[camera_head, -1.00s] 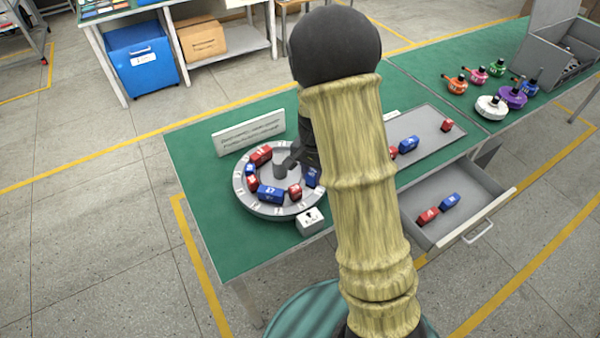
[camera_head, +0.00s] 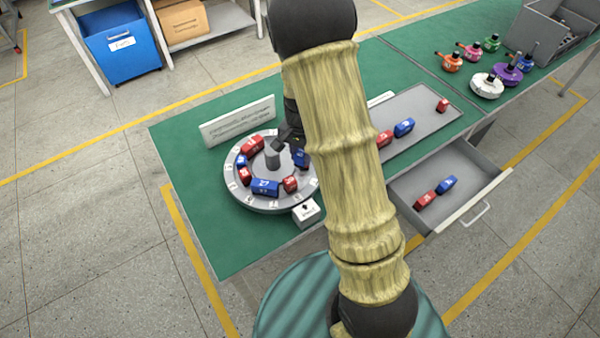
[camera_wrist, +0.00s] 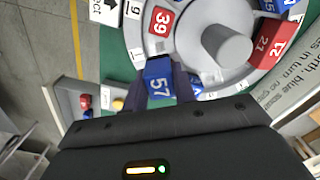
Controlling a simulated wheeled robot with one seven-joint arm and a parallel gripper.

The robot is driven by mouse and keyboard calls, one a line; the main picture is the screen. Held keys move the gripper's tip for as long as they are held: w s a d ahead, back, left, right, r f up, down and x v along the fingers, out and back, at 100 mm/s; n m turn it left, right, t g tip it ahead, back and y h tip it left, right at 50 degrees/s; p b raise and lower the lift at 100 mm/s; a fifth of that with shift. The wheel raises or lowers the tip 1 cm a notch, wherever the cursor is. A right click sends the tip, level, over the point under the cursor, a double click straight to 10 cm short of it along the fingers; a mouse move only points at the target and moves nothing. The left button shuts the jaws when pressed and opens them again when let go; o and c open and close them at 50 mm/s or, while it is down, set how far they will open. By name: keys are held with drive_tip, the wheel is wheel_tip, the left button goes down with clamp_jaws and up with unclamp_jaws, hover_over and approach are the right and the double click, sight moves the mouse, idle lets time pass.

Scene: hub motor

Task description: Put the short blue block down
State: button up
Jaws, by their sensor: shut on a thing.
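My gripper (camera_wrist: 160,88) is shut on a blue block marked 57 (camera_wrist: 157,80), gripping it between its two dark fingers in the wrist view. In the head view the gripper (camera_head: 290,138) is over the right side of the round grey hub ring (camera_head: 233,190), and a blue block (camera_head: 301,158) shows just below it, partly hidden by my arm. Whether the block touches the ring cannot be told. On the ring stand red blocks, such as one marked 39 (camera_wrist: 159,21) and one marked 21 (camera_wrist: 271,43), and blue blocks (camera_head: 265,187).
A grey post (camera_head: 272,158) rises at the ring's centre. A white sign (camera_head: 238,121) stands behind it and a small white box (camera_head: 306,211) in front. A grey tray (camera_head: 425,125) and open drawer (camera_head: 475,195) hold more blocks. Green table surface is free left of the ring.

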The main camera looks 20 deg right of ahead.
sight(301, 153)
drive_tip(key=shift+f, duration=1.9)
drive_tip(key=shift+f+p, duration=0.35)
drive_tip(key=shift+f, duration=1.55)
drive_tip(key=shift+f, duration=0.15)
drive_tip(key=o, duration=1.1)
drive_tip(key=shift+c, duration=0.2)
drive_tip(key=shift+w+r, duration=0.2)
drive_tip(key=shift+r, duration=0.3)
drive_tip(key=r, duration=1.1)
drive_tip(key=shift+s+r+b, duration=0.2)
drive_tip(key=shift+b, duration=0.15)
